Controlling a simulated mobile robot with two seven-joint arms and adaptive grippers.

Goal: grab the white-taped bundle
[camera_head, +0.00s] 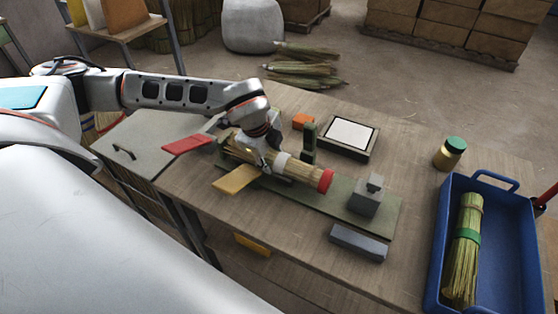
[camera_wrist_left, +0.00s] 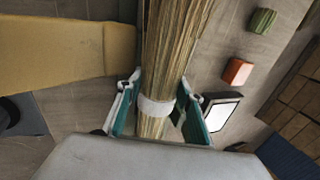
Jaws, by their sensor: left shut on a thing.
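The white-taped bundle (camera_head: 301,172) is a sheaf of straw with a white band and a red end. It lies across the green bench fixture (camera_head: 345,196) on the wooden table. My left gripper (camera_head: 264,158) is over it, beside the white band, with its fingers around the straw. In the left wrist view the straw (camera_wrist_left: 178,45) runs between the teal fingers of the gripper (camera_wrist_left: 158,110), and the white band (camera_wrist_left: 155,107) sits between them. The gripper is shut on the bundle. The underside of the bundle is hidden. My right gripper is in neither view.
A yellow paddle (camera_head: 236,180) and a red paddle (camera_head: 188,144) flank the fixture. A grey block (camera_head: 367,198), grey bar (camera_head: 358,243), orange block (camera_head: 302,121), white-topped tray (camera_head: 349,134) and jar (camera_head: 450,153) stand around. A blue crate (camera_head: 432,270) holds a green-banded bundle (camera_head: 464,255).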

